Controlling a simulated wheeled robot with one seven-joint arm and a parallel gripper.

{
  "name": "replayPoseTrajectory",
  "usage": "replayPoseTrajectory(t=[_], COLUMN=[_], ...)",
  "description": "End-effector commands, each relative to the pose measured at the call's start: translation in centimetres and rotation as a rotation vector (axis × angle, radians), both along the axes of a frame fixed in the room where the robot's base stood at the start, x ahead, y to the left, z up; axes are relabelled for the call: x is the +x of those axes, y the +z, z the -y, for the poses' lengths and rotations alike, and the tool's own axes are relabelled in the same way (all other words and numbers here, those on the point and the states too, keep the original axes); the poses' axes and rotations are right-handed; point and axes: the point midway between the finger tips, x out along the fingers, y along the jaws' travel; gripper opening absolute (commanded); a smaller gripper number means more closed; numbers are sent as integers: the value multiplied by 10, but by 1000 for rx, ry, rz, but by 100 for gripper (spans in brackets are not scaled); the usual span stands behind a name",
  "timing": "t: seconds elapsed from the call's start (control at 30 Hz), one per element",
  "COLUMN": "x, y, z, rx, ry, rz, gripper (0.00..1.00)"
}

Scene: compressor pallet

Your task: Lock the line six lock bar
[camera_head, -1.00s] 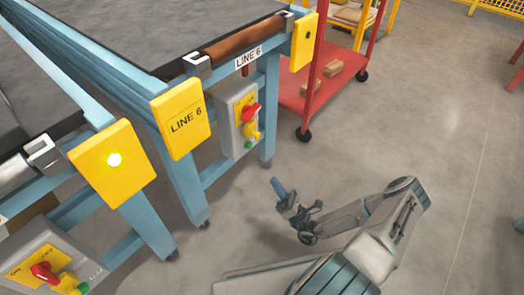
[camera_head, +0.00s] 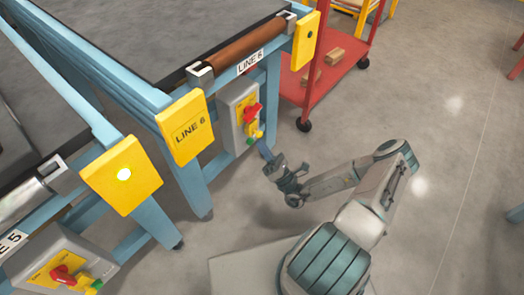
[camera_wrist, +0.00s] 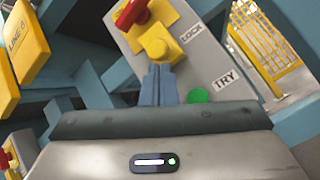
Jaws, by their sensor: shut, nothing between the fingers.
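The line six control box (camera_head: 227,113) is a grey panel on the blue frame under the LINE 6 label. It carries a red handle (camera_head: 253,111), a yellow lock bar (camera_head: 251,128) and a green button (camera_head: 258,134). In the wrist view the red handle (camera_wrist: 133,13), the yellow lock bar (camera_wrist: 164,45) and the green button (camera_wrist: 197,96) show close up, with LOCK and TRY labels. My gripper (camera_wrist: 158,68) is shut and empty, its fingertips just below the lock bar's knob. I cannot tell whether they touch it.
A line five box (camera_head: 45,262) with its own red handle sits at lower left. Yellow plates (camera_head: 186,127) and blue legs (camera_head: 191,188) stand left of the line six box. A red cart (camera_head: 305,85) stands behind right.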

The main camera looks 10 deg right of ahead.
Motion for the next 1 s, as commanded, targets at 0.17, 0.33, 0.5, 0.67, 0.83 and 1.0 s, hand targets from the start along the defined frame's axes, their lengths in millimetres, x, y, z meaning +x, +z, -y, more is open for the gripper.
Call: replayPoseTrajectory(t=[0.17, 0.33, 0.5, 0.67, 0.83, 1.0], x=[0, 0, 0, 0, 0, 1], y=[2, 2, 8, 25, 39, 39], z=[-1, -1, -1, 0, 1, 1], rx=[0, 0, 0, 1, 1, 2], ry=[3, 4, 3, 1, 0, -2], rz=[0, -1, 0, 0, 0, 3], gripper=[0, 0, 0, 0, 0, 0])
